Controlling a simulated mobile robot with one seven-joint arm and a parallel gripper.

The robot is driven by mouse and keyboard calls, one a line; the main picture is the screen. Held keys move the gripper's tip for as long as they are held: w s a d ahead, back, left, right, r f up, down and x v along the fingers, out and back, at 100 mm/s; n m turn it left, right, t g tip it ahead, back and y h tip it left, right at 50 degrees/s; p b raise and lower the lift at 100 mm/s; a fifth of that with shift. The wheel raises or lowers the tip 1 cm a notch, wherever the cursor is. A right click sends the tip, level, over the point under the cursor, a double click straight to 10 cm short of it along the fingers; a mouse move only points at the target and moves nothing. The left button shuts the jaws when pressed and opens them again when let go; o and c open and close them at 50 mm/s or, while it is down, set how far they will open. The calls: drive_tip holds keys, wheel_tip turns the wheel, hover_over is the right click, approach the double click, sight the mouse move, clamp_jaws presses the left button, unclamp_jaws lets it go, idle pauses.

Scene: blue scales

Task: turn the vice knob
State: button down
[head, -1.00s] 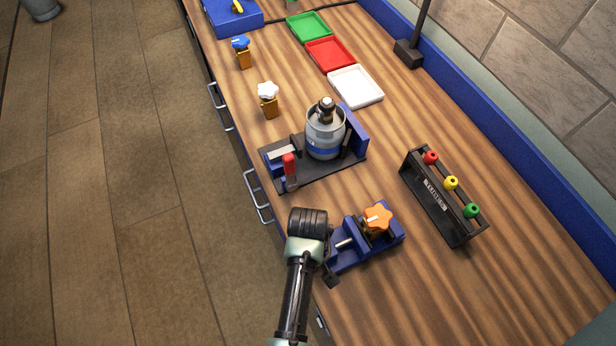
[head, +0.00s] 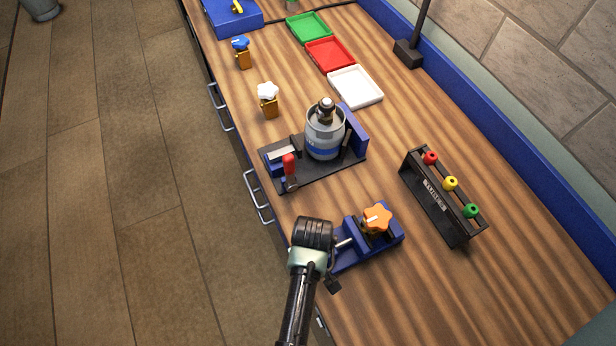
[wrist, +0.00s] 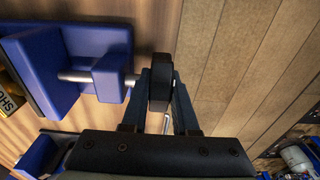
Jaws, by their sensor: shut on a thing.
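The blue vice (head: 372,246) sits near the front edge of the bench, holding an orange star-shaped knob on a block (head: 377,218). Its metal screw shows in the wrist view (wrist: 84,76) and leads to a black vice knob (wrist: 159,92) at the outer end. My gripper (wrist: 162,75) is shut on this black knob, with one dark finger on each side of it. In the head view my wrist hides the knob and most of the fingers.
A fixture with a grey canister (head: 324,135) and a red-handled clamp (head: 289,165) stands behind the vice. A black rack (head: 440,205) with red, yellow and green knobs stands to the right. The bench front right of the vice is clear.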

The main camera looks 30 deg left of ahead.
drive_tip(key=shift+s+d+t+y, duration=0.1)
drive_tip(key=shift+t+y, duration=0.7)
drive_tip(key=shift+y, duration=0.2)
drive_tip(key=shift+f+t+y+b, duration=0.1)
drive_tip(key=shift+t+y+b, duration=0.5)
drive_tip(key=shift+y, duration=0.4)
drive_tip(key=c, duration=1)
unclamp_jaws()
drive_tip(key=shift+o, duration=0.2)
drive_tip(key=shift+b, duration=0.3)
